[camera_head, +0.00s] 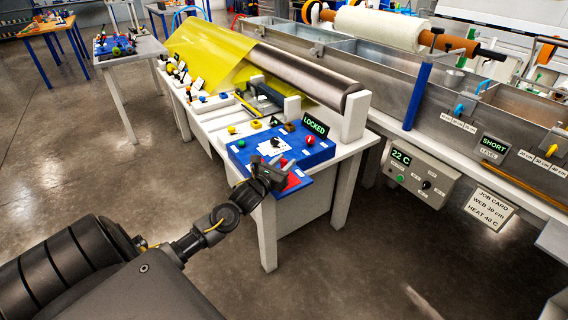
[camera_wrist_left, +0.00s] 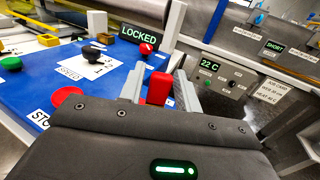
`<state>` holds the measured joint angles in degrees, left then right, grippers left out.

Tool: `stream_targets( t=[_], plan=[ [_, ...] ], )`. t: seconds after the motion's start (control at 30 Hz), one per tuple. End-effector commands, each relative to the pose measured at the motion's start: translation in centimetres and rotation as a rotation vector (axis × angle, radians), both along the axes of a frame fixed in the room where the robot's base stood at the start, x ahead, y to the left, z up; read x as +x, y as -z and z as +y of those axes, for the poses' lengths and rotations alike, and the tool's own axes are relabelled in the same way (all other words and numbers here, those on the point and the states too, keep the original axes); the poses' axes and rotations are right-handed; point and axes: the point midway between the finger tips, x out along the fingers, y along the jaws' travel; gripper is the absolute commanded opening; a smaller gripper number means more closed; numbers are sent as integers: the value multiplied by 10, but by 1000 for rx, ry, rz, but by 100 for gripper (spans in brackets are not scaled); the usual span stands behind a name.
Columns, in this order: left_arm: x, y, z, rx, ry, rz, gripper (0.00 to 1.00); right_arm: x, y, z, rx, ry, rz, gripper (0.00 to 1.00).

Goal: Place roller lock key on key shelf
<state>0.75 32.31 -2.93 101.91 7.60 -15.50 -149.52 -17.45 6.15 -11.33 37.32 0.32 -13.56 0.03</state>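My left gripper (camera_head: 277,163) is over the front right corner of the blue panel (camera_head: 240,155). In the left wrist view its two fingers (camera_wrist_left: 159,90) stand on either side of an upright red piece (camera_wrist_left: 158,88), which looks like the handle of the roller lock key. My right gripper is not in view.
A LOCKED display (camera_head: 315,125) stands at the panel's back right, with a red knob (camera_head: 310,141) in front. A red button (camera_wrist_left: 67,97) and a black knob (camera_wrist_left: 93,51) sit on the panel. The white bench carries a roller with yellow film (camera_head: 210,55).

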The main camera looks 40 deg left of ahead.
Motion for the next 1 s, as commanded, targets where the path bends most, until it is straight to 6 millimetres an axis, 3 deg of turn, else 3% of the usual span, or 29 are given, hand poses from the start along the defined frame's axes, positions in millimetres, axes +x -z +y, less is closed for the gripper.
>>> stream_targets(
  t=[0.43, 1.0],
  plan=[
    [-2, -4, 0, 0, 0, 1, 43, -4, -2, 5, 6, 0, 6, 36],
    [-106, -2, -10, -1, 0, 2, 43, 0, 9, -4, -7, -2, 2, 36]
  ],
)
